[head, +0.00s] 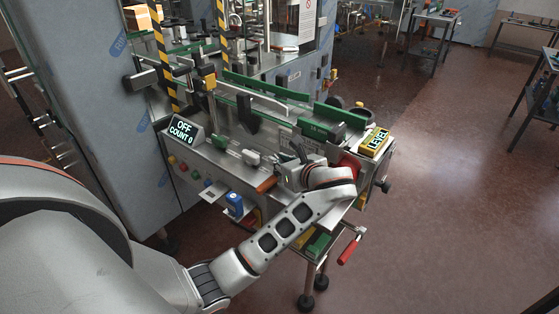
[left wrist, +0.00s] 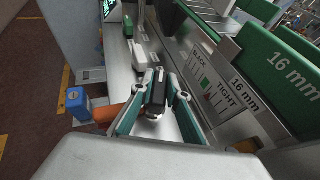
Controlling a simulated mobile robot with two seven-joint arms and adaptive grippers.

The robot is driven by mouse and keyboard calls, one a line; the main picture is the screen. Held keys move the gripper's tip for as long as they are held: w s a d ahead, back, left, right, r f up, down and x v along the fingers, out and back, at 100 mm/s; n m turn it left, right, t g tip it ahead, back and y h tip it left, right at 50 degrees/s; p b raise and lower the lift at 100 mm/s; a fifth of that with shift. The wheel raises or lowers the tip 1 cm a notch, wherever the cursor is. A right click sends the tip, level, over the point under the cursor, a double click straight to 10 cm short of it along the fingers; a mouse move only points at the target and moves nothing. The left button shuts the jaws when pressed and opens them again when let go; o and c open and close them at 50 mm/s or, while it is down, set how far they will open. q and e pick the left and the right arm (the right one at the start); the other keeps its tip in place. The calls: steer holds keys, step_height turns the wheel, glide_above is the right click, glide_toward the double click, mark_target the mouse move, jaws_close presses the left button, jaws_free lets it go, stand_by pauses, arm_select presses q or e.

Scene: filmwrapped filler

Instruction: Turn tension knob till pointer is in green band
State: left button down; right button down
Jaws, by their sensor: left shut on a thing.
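My left gripper (head: 287,172) is at the front deck of the machine, its arm reaching over from the left. In the left wrist view my left gripper (left wrist: 160,98) has its fingers on both sides of a black knob (left wrist: 158,102) with a pale metal end, and is shut on it. The gripper hides the knob in the head view. The tension scale (left wrist: 212,85) lies right of the fingers, marked from SLACK to TIGHT, with a green patch and a small red mark. Where the pointer stands is too small to tell. My right gripper is not in view.
An orange handle (head: 266,184) is close beside the gripper. Green guide rails (head: 340,115) marked 16 mm stand behind. A display (head: 184,130) reads OFF, COUNT 0. A yellow LEVEL box (head: 375,142) is at the right end. A red-handled crank (head: 348,250) hangs below. Open floor lies to the right.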

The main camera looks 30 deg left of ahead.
arm_select(q)
steer(key=n+g+y, duration=0.1)
steer(key=n+g, duration=0.1)
steer(key=g, duration=0.1)
steer(key=shift+d+n, duration=0.1)
steer(key=shift+n, duration=0.3)
steer(key=shift+n+g, duration=0.6)
steer(key=shift+g, duration=0.1)
steer(key=shift+y, duration=0.3)
steer(key=c, duration=2)
jaws_free()
steer(key=shift+o, duration=0.2)
